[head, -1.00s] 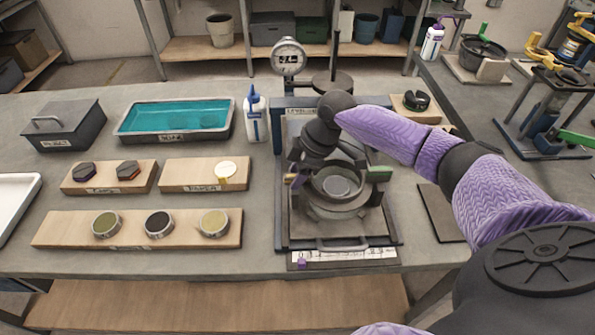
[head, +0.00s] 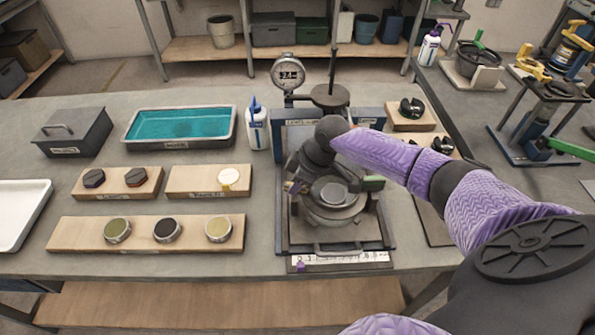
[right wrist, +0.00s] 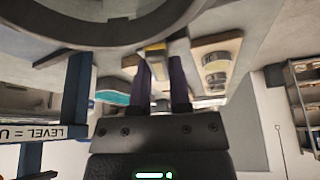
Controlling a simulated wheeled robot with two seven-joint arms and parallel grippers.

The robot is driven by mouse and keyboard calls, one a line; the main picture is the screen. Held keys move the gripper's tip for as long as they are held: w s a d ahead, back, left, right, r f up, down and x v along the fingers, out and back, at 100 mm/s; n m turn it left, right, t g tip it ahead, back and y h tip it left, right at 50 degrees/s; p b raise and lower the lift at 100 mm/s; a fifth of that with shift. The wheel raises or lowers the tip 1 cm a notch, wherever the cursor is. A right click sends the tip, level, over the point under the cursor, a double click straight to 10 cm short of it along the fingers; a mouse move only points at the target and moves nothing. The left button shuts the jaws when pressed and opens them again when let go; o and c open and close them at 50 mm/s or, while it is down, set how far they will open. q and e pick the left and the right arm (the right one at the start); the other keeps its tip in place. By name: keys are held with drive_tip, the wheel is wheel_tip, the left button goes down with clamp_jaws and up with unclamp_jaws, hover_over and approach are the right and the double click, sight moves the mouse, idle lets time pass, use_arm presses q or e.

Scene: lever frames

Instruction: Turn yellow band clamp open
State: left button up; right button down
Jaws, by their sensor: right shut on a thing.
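A round grey ring-shaped vessel (head: 330,213) sits on the press stand in the middle of the table. A small yellow tab (right wrist: 155,47) shows beside its rim in the right wrist view, at the tips of my purple fingers. My right gripper (head: 296,187) is at the left side of the vessel, and it also shows in the right wrist view (right wrist: 162,75). It is shut on the yellow tab, which looks like the yellow band clamp's lever. My right wrist hides part of the vessel's back. My left gripper is out of view.
A dial gauge (head: 288,75) and a dark round plate (head: 329,97) stand behind the vessel. A white bottle (head: 257,126) and a teal-filled tray (head: 180,126) are left of the stand. Wooden boards with discs (head: 72,233) lie at left. A scale strip (head: 340,258) lies in front.

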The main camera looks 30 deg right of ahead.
drive_tip(key=m+p, duration=0.2)
drive_tip(key=m+h+p, duration=0.1)
drive_tip(key=m+p, duration=0.1)
drive_tip(key=p, duration=0.1)
drive_tip(key=m+t+h+p, duration=0.1)
drive_tip(key=m+p, duration=0.1)
drive_tip(key=shift+s+a+r+p, duration=0.1)
drive_tip(key=shift+a+r+p, duration=0.15)
drive_tip(key=shift+p, duration=0.05)
drive_tip(key=m+h+p, duration=0.1)
drive_tip(key=m+p, duration=0.1)
drive_tip(key=m, duration=0.2)
drive_tip(key=shift+a+f+h+p, duration=0.1)
drive_tip(key=shift+h+p, duration=0.2)
drive_tip(key=shift+h, duration=0.1)
drive_tip(key=shift+f+m+h+p, duration=0.1)
drive_tip(key=shift+m+h+p, duration=0.3)
drive_tip(key=shift+m, duration=0.8)
drive_tip(key=shift+m+g+h, duration=0.3)
drive_tip(key=shift+m+h, duration=0.1)
drive_tip(key=shift+m, duration=1)
drive_tip(key=c, duration=0.6)
unclamp_jaws()
drive_tip(key=shift+o, duration=0.2)
